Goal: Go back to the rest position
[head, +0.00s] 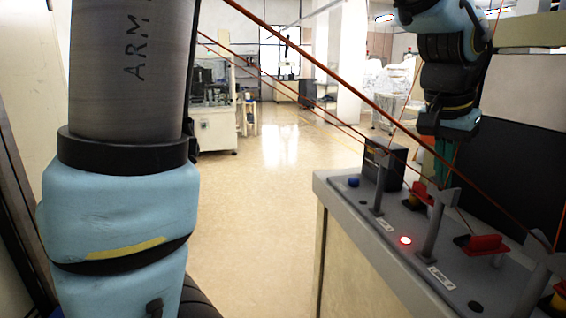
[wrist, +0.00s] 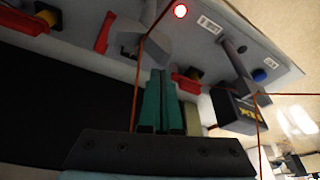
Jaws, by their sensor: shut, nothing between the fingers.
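My gripper shows in the wrist view (wrist: 160,78) with its two teal fingers close together and nothing between them. In the head view my gripper (head: 443,160) points down at the right, above the grey feeder bench (head: 335,190). The wrist view shows the same bench upside down, with the fingers seen against it. Part of the gripper in the head view is hidden behind an orange-red line and the bench fittings.
The bench carries a lit red button (head: 405,240), a blue button (head: 353,181), red levers (head: 481,244) and a dark box (head: 384,165). Orange-red lines (head: 330,72) cross the view. Open floor (head: 270,200) lies left of the bench; a white machine (head: 215,128) stands farther back.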

